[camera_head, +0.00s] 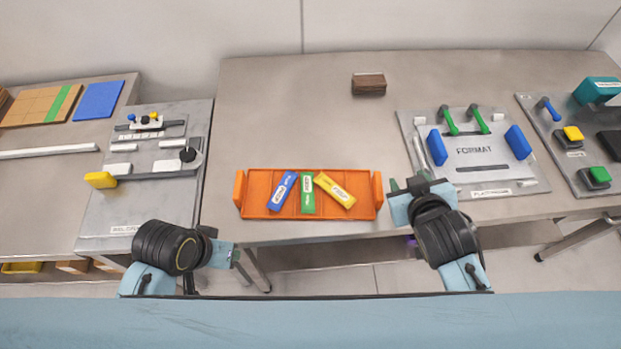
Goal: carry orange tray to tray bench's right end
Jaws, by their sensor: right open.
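The orange tray (359,208) lies flat near the front edge of the tray bench (300,110), with an upright handle at each end. A blue packet (282,191), a green packet (307,194) and a yellow packet (335,190) lie in it. My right gripper (408,184) is open and empty, just right of the tray's right handle. It appears apart from the handle. My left gripper (236,258) is in front of the bench edge, below and left of the tray, clear of it. Its fingers are too small to tell open from shut.
A plate labelled FORMAT (483,153) with green and blue handles stands on the right of the bench. A dark brown block (369,84) lies at the back. A grey fixture board (140,205) stands on the left.

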